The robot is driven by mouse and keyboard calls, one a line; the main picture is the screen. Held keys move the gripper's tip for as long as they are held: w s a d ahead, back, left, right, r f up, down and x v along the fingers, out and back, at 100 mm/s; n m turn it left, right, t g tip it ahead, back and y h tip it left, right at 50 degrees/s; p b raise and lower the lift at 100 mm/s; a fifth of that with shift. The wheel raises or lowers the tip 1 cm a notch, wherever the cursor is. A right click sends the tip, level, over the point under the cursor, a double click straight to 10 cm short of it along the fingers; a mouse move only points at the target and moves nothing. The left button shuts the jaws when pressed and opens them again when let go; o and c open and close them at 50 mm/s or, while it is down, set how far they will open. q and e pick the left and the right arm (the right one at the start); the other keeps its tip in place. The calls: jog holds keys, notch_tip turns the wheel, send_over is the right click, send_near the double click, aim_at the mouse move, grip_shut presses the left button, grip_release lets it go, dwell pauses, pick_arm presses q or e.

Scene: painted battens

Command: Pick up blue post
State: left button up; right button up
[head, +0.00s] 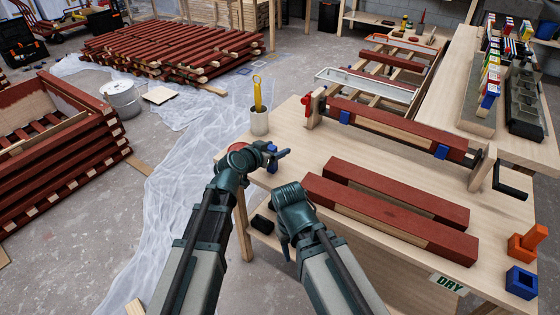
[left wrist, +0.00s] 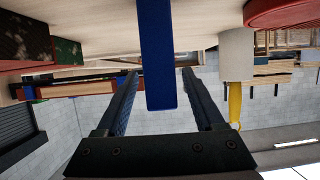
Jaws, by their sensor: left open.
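The blue post (head: 271,151) stands upright near the left edge of the wooden table, partly hidden by my left gripper. In the left wrist view the blue post (left wrist: 158,60) lies between the two open fingers, with a gap visible on each side. My left gripper (head: 284,154) is open around the post; it also shows in the left wrist view (left wrist: 160,73). My right arm ends over the table's near left edge, and its fingers are mostly hidden.
A red round thing (head: 238,147) lies beside my left wrist. Two red battens (head: 390,215) lie to the right, and a clamped batten (head: 395,127) lies behind them. Orange (head: 527,242) and blue (head: 521,282) blocks sit at far right.

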pick_arm(q)
jog(key=shift+w+d+f, duration=0.25)
jog(key=shift+w+f, duration=0.05)
jog(key=shift+w, duration=0.2)
jog(key=shift+a, duration=0.1)
jog(key=shift+c, duration=0.4)
grip_shut()
pick_arm(e)
jog(key=shift+d+f, duration=0.2)
jog(key=shift+d, duration=0.05)
pick_arm(q)
jog(key=shift+r, duration=0.15)
